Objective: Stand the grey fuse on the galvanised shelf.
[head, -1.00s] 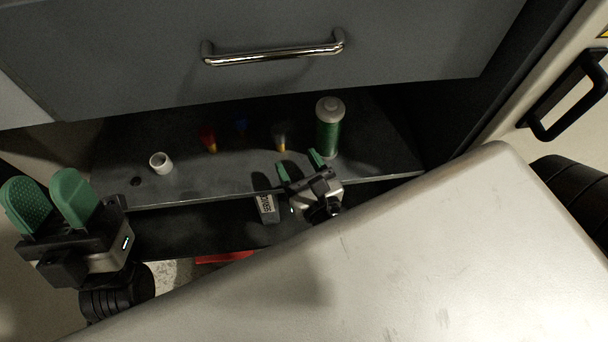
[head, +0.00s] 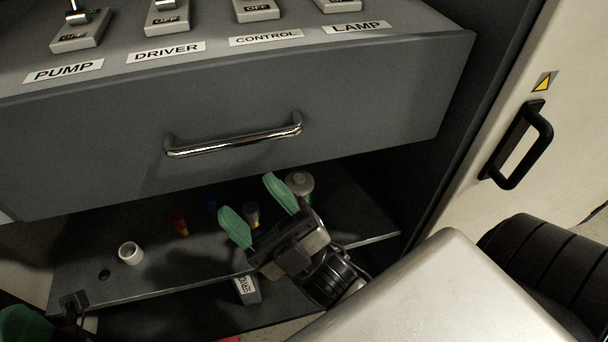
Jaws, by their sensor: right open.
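The small grey fuse (head: 251,211) with a yellowish end is on the dark grey metal shelf (head: 185,265) under the drawer. From here I cannot tell whether it stands or leans. My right gripper (head: 255,211) is open. Its two green fingers are spread to either side of the fuse in the picture, with nothing seen between them touching it. How far it is from the fuse in depth is unclear. My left gripper (head: 25,322) shows only in part at the bottom left corner, and its opening is cut off.
A red fuse (head: 180,224), a dim blue one (head: 211,203), a white ring (head: 131,253) and a capped bottle (head: 299,183) are on the shelf. A labelled box (head: 247,290) is below its front edge. The drawer with a handle (head: 235,138) overhangs.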

